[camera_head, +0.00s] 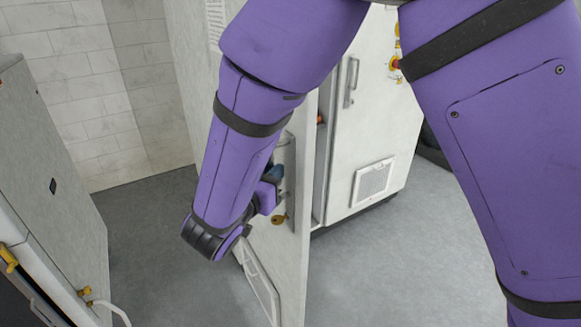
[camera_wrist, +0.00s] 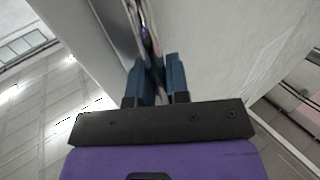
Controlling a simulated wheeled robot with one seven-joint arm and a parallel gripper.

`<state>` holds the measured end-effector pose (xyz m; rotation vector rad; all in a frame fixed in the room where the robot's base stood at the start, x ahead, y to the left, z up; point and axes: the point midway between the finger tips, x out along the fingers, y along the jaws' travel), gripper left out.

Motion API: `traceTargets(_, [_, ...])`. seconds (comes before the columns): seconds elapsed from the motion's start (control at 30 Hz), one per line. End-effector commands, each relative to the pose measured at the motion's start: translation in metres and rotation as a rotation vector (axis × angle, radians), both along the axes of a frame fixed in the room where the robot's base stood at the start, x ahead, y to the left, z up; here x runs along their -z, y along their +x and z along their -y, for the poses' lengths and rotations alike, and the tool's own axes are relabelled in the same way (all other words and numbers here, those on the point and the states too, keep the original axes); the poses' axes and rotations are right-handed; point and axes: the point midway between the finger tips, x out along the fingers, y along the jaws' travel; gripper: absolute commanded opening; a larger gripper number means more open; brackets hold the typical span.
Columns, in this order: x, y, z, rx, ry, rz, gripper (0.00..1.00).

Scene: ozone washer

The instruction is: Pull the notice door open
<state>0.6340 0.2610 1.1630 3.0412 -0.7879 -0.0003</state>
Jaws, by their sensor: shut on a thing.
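The notice door (camera_head: 287,250) is a tall white panel, with a printed notice (camera_head: 215,20) near its top and a vent low down. It stands ajar, swung out from the white cabinet, with a dark gap along its right edge. My gripper (camera_head: 274,172) is at the door's handle (camera_head: 288,160), partly hidden behind my purple forearm. In the wrist view the blue fingers of my gripper (camera_wrist: 156,82) are close together on the handle, beside the pale door face. The fingers and wrist hide much of the grip.
A second white cabinet door (camera_head: 372,120) with a handle and vent stands to the right. A grey machine (camera_head: 45,150) with yellow fittings stands at the left. Grey floor (camera_head: 150,235) lies clear between it and the door. A tiled wall (camera_head: 80,90) is behind.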

Motion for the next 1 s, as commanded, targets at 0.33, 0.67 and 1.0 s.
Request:
traceTargets(0.33, [0.001, -0.011, -0.028, -0.002, -0.003, -0.004, 0.0])
traceTargets(0.67, [0.001, -0.012, -0.032, -0.002, -0.003, -0.004, 0.0])
traceTargets(1.0, [0.001, -0.012, -0.032, -0.002, -0.001, -0.002, 0.4])
